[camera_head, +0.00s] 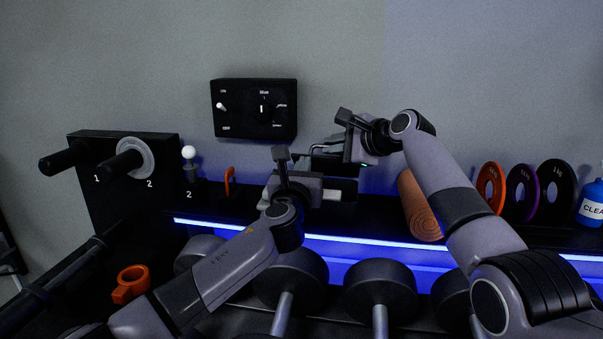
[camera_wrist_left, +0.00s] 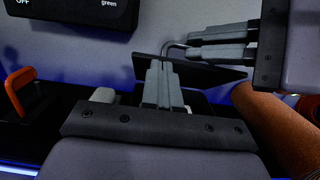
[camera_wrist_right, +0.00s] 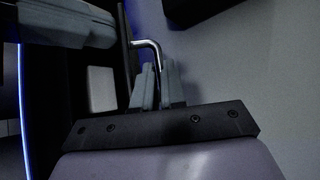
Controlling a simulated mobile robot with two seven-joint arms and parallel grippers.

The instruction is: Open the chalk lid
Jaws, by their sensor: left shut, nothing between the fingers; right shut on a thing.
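The chalk box's dark lid (camera_wrist_left: 205,72) is a flat slab, raised and tilted in the left wrist view. It also shows in the right wrist view (camera_wrist_right: 125,45). Its bent metal handle (camera_wrist_right: 150,46) runs between the fingertips of my right gripper (camera_wrist_right: 160,75), which is shut on it. My right gripper (camera_head: 318,150) reaches in from the right in the head view. My left gripper (camera_wrist_left: 162,68) is shut and empty, in front of the lid. A pale block (camera_wrist_right: 101,88) shows beside the lid. My grippers hide much of the box in the head view.
A black control panel (camera_head: 254,109) hangs on the wall behind. An orange handle (camera_head: 229,182) stands to the left on the shelf. An orange foam roller (camera_head: 418,208) lies close to the right. Weight plates (camera_head: 556,188) stand farther right. Dumbbells (camera_head: 380,294) sit below the blue-lit shelf edge.

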